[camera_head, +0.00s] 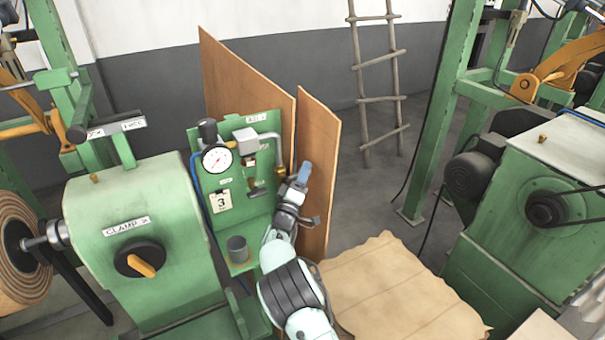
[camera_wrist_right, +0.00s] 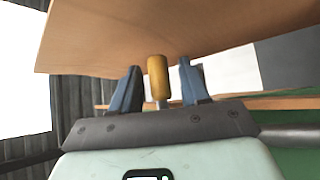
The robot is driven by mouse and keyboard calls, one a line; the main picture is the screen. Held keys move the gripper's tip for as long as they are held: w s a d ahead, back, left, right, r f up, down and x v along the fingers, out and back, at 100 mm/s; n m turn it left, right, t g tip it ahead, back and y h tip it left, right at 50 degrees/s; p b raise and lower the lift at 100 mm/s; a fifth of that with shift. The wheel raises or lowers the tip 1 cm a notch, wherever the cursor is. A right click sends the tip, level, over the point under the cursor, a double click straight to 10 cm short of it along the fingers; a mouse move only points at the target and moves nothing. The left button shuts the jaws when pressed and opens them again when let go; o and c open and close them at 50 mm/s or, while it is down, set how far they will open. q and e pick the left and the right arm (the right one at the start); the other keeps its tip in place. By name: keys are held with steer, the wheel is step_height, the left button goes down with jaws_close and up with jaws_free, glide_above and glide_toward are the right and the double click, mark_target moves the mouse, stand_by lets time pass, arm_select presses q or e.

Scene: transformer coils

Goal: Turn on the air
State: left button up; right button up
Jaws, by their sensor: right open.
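A green air panel (camera_head: 236,214) stands left of my right gripper in the head view. It carries a round pressure gauge (camera_head: 217,158), a grey pipe (camera_head: 268,137) with a brass fitting, and a label (camera_head: 257,117) at its top. My right gripper (camera_head: 304,173) is at the panel's right edge, pointing up and away. In the right wrist view its two blue fingers (camera_wrist_right: 155,90) are open, with a yellow-brown cylindrical handle (camera_wrist_right: 158,77) between them. Gaps show on both sides of the handle. The gripper hides this handle in the head view. My left gripper is not in view.
Brown wooden boards (camera_head: 318,155) stand close behind and right of my right gripper. A green clamp machine (camera_head: 140,240) with a coil is at left. Another green machine (camera_head: 545,200) is at right. A brown sheet (camera_head: 395,295) lies low in front.

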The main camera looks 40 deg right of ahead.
jaws_close()
